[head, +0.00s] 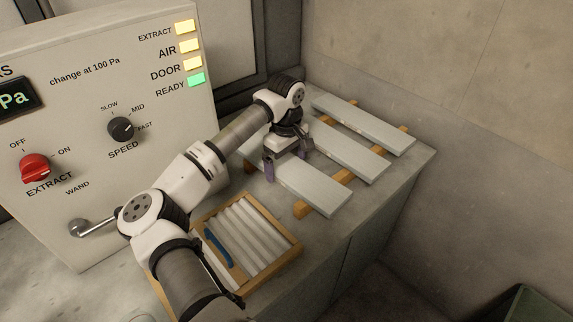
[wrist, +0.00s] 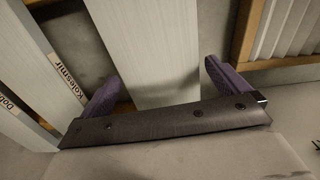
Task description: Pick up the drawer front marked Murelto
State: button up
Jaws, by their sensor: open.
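Three long pale drawer fronts lie side by side across wooden rails on the grey bench. My gripper (head: 286,164) is over the nearest drawer front (head: 314,188). In the wrist view, my open gripper (wrist: 162,72) has a purple finger on each side of this front (wrist: 152,45), with nothing clamped. No label shows on its visible part, so I cannot read whether it is Murelto. The middle front (head: 350,153), left of it in the wrist view (wrist: 38,50), reads Kolesmir. The farthest front (head: 365,124) shows a cut-off label starting "Dob" in the wrist view (wrist: 12,122).
A wooden-framed filter (head: 287,224) with white pleats and a blue strip lies near the drawer fronts. A control panel (head: 75,110) stands at left. A wall (head: 450,90) rises behind the bench. A dark green bin (head: 525,305) is at lower right.

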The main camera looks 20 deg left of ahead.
jog(key=shift+f, duration=0.2)
jog(key=c, duration=1.2)
jog(key=shift+o, duration=0.2)
jog(key=shift+r, duration=0.1)
